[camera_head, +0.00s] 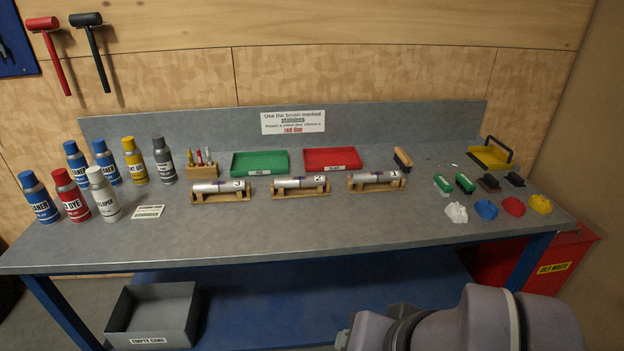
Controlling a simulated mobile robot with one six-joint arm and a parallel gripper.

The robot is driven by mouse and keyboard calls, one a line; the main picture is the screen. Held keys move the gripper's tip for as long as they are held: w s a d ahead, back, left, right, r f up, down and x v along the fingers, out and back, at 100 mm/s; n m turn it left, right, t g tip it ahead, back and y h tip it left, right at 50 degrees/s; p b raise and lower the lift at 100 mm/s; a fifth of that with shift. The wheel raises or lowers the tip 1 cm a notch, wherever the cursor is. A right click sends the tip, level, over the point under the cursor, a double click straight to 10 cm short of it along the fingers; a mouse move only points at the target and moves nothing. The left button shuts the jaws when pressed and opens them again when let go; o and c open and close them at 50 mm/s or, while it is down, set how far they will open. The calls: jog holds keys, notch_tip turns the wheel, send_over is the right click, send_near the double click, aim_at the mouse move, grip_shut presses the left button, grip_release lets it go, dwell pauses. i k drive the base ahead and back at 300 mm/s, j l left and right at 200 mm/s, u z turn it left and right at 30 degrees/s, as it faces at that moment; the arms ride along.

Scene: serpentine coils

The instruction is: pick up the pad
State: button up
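Two small green-and-white blocks, a left one (443,185) and a right one (466,184), lie on the right part of the grey bench (330,225) and look like pads. Two dark blocks with handle-like tops, one brownish (489,183) and one black (514,179), sit to the right of them. No label shows which of these is the pad. My arm shows at the bottom right, in front of the bench, apart from all of them. My gripper's fingers are not in view.
Crumpled white (456,212), blue (486,209), red (513,206) and yellow (540,204) cloths lie in front of the blocks. A yellow tray (489,157) stands behind, a wooden brush (403,160) to the left. Three cylinders on wooden cradles (300,190) line the middle.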

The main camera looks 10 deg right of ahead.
aim_at(515, 181)
jog(key=z, duration=1.3)
jog(key=j+u, duration=0.1)
jog(key=u, duration=0.35)
jog(key=j+u, duration=0.1)
jog(key=u, duration=0.3)
jog(key=j+u, duration=0.15)
jog(key=u, duration=0.3)
jog(key=z, duration=0.95)
jog(key=k+l, duration=0.05)
